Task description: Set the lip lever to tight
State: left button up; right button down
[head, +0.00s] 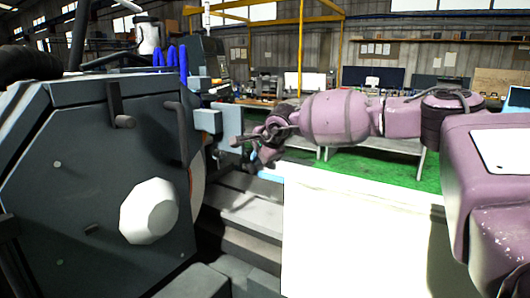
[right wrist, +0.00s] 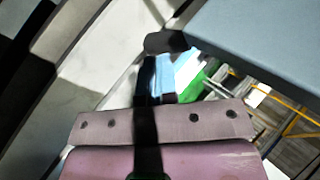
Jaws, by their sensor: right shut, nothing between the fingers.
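I cannot tell for certain which part is the lip lever. On the dark grey machine housing in the head view, a short dark handle (head: 121,112) sticks out at the upper part and a large white faceted knob (head: 149,211) sits lower down. My right gripper (head: 238,140) is shut and empty, reaching left beside pale blue-grey blocks (head: 208,121) on the machine. In the right wrist view, its dark shut fingers (right wrist: 165,42) point up beside a blue-grey flat surface (right wrist: 255,45); I cannot tell whether they touch it. My left gripper is not in view.
The dark grey housing (head: 75,190) fills the left. Grey machine ways (head: 240,205) run below my right gripper. A bright white panel (head: 350,235) stands in front at lower middle. Green floor (head: 400,170), benches and a yellow frame (head: 300,50) lie behind.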

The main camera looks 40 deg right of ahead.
aim_at(253, 171)
jog(key=shift+w+f, duration=0.35)
jog(key=shift+w, duration=0.25)
jog(key=f+t+b, duration=0.1)
jog(key=f+b, duration=0.1)
jog(key=b, duration=0.1)
jog(key=shift+w+a+t+y, duration=0.1)
jog(key=shift+w+t+y, duration=0.2)
jog(key=shift+t, duration=0.1)
jog(key=shift+w+a+t+b, duration=0.1)
jog(key=shift+w+t+b, duration=0.2)
jog(key=shift+b, duration=0.3)
jog(key=shift+s+r, duration=0.1)
jog(key=shift+r, duration=0.15)
